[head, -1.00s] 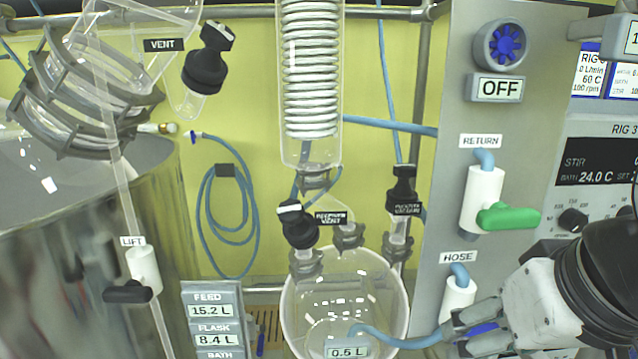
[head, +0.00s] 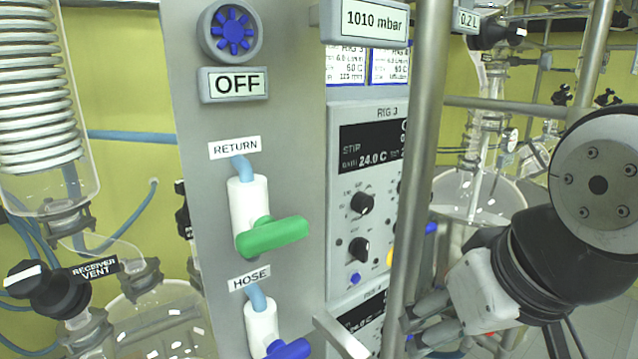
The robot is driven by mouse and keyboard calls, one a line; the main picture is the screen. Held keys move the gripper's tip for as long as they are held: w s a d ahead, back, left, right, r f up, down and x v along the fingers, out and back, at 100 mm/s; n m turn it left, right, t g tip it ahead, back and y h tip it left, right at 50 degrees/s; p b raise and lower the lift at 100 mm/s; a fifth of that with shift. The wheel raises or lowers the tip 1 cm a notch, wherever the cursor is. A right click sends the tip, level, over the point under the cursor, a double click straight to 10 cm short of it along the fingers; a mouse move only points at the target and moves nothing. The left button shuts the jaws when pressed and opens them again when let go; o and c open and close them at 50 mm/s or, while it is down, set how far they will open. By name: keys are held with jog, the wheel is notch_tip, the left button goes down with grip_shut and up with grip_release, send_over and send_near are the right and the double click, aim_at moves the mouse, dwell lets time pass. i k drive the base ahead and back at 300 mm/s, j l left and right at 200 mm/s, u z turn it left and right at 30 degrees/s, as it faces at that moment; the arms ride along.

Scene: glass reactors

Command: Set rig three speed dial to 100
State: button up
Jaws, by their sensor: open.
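The rig three control box (head: 367,120), labelled RIG 3, stands right of the grey panel. Its dark display (head: 372,148) reads STIR and BATH 24.0 C, with its right part cut off by a metal pole (head: 418,180). Two black dials sit below it, an upper dial (head: 362,203) and a lower dial (head: 359,249), with scale marks too small to read. I cannot tell from their labels which is the speed dial. My gripper (head: 412,330) is open at the lower right, below and right of the dials and apart from them. Its fingertips are partly hidden near the pole.
The grey panel (head: 185,110) carries an OFF sign (head: 233,84), a green return valve (head: 272,235) and a blue hose valve (head: 288,348). A second control box (head: 358,318) sits underneath. Glassware (head: 478,195) stands behind the pole.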

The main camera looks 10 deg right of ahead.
aim_at(362, 202)
jog(key=k+l+z, duration=0.1)
jog(key=l+z, duration=0.25)
jog(key=k+l+z, duration=0.1)
jog(key=l+z, duration=0.25)
